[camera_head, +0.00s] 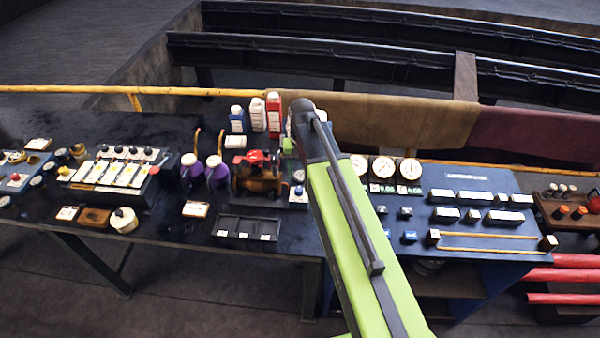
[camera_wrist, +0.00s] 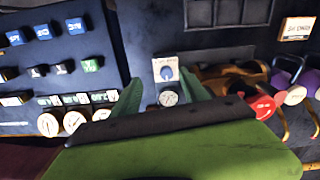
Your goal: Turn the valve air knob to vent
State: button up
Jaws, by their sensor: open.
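In the wrist view a small blue knob (camera_wrist: 167,73) sits on a pale plate, with a small round dial (camera_wrist: 168,97) beside it. It is likely the valve air knob, but its lettering is too small to read and its setting cannot be told. In the head view the same blue knob (camera_head: 298,191) shows just left of my arm. My gripper (camera_wrist: 160,78) is open and empty. Its green fingers stand either side of the knob and dial in the picture; no contact is visible.
A red and brown valve assembly (camera_head: 257,172) stands close left of the knob, with purple containers (camera_head: 216,172) beyond. A blue panel (camera_head: 470,185) with gauges and switches stands to the right. A black tray (camera_head: 247,228) lies at the front edge. Bottles (camera_head: 273,113) stand behind.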

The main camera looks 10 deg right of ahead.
notch_tip(320, 180, up, 5)
jog(key=p, duration=0.2)
send_over(299, 190)
jog(key=shift+m, duration=0.4)
notch_tip(299, 190, down, 18)
jog(key=b, duration=1.8)
jog(key=shift+w+f, duration=0.1)
jog(key=shift+f, duration=0.1)
jog(key=shift+r, duration=0.1)
jog(key=shift+c, duration=0.4)
grip_shut()
jog(key=shift+d, duration=0.45)
jog(key=shift+a, duration=0.25)
